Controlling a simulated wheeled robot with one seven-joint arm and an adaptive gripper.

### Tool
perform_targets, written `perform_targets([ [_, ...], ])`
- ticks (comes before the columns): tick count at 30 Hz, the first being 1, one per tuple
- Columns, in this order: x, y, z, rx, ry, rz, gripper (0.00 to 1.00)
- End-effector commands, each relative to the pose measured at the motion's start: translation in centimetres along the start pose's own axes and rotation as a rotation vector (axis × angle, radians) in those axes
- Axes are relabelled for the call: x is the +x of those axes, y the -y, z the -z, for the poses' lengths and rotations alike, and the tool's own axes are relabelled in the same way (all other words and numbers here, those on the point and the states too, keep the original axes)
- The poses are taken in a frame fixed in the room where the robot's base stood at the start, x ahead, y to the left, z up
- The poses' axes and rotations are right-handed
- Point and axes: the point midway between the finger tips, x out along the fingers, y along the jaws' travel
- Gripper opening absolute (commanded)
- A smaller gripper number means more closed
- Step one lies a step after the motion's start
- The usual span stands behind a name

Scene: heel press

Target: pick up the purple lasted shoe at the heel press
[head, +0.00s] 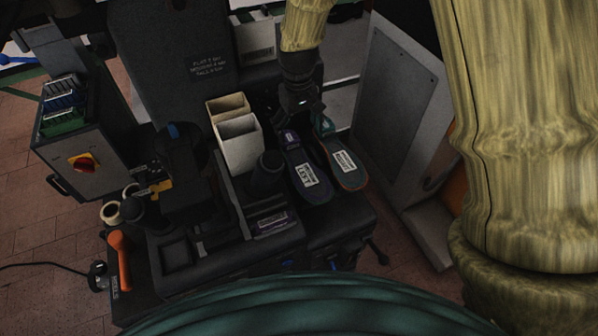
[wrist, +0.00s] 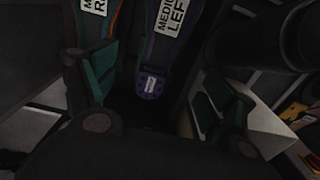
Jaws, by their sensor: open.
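The purple lasted shoe (head: 294,158) lies sole up on the dark machine top, with a white label on its sole. In the wrist view the purple shoe (wrist: 150,84) shows its rounded purple end with a small pale tag, and its label reads "MEDIC… LEFT". My gripper (head: 298,108) is above the far end of the shoes in the head view. In the wrist view my gripper (wrist: 150,88) is open and empty, its teal-padded fingers either side of the purple shoe's end in the picture. The gap in height is hard to judge.
A teal and orange shoe (head: 343,162) lies close along the right of the purple one; it is by the left finger in the wrist view (wrist: 112,30). A cream bin (head: 240,145) and a black cylinder (head: 267,172) stand left. A grey panel (head: 393,85) stands right.

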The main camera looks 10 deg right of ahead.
Motion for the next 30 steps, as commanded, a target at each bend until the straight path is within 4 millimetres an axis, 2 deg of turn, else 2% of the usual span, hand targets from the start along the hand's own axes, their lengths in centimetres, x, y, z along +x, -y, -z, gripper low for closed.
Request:
perform_targets([
  [1, 1.4, 0.0, 0.0, 0.000, 0.000, 0.000, 0.84],
  [2, 1.8, 0.0, 0.0, 0.000, 0.000, 0.000, 0.84],
  [13, 3.7, 0.1, 0.0, -0.001, 0.002, 0.000, 0.84],
  [22, 7.4, 0.1, 0.0, -0.001, 0.002, 0.000, 0.84],
  [30, 9.2, 0.2, 0.1, 0.000, 0.001, 0.000, 0.84],
])
